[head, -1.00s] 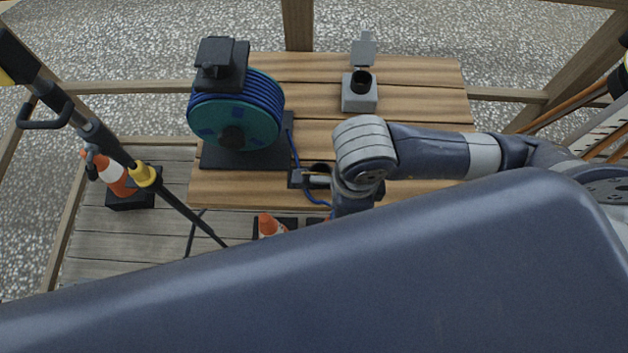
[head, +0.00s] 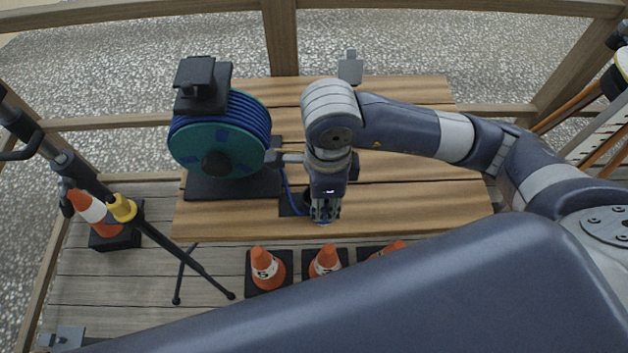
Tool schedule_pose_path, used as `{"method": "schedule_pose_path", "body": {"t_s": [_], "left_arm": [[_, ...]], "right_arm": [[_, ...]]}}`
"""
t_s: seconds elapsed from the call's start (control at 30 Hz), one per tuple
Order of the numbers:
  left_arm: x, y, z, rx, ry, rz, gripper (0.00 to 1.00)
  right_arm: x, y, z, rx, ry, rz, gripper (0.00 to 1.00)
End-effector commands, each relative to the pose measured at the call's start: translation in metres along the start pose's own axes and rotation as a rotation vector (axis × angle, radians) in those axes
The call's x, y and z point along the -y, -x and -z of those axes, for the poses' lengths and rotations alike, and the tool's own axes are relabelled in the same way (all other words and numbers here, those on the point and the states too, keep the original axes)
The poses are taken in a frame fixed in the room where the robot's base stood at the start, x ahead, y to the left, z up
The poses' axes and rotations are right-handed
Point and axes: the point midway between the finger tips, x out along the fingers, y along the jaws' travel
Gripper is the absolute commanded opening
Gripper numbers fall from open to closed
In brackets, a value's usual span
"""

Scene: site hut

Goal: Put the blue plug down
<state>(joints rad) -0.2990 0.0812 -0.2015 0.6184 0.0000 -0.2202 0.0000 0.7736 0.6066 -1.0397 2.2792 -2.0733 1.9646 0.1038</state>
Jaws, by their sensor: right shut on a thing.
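My right gripper (head: 325,210) points down over the front part of the wooden table (head: 420,205). It is shut on the blue plug (head: 324,222), of which only a small blue bit shows at the fingertips. The rest of the plug is hidden by the fingers. I cannot tell whether the plug touches the tabletop. A blue cable runs from the teal reel (head: 205,150) down beside the gripper. My left gripper is not in view.
A dark block (head: 292,206) lies left of the gripper. Orange cones (head: 265,265) stand before the table. A tripod pole (head: 85,175) is at left. The table's right side is clear.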

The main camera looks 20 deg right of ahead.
Motion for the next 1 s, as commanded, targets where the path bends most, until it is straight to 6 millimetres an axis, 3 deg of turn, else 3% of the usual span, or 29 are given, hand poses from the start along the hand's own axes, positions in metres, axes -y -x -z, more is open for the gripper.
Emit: {"method": "schedule_pose_path", "body": {"t_s": [0.13, 0.33, 0.47, 0.7, 1.0], "left_arm": [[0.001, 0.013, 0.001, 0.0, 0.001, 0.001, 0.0], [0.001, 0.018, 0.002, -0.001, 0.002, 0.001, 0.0], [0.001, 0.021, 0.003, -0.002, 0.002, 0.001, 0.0], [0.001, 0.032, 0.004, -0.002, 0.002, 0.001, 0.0], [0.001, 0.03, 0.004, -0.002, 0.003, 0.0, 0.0]], "right_arm": [[0.032, 0.001, -0.009, -0.002, -0.004, 0.0, 0.0], [0.056, -0.004, -0.016, 0.0, 0.0, 0.001, 0.0], [0.059, -0.009, -0.017, -0.001, 0.0, -0.002, 0.0], [0.059, -0.038, -0.017, -0.001, 0.0, -0.001, 0.0], [0.06, -0.042, -0.017, 0.0, 0.001, 0.002, 0.0]]}}
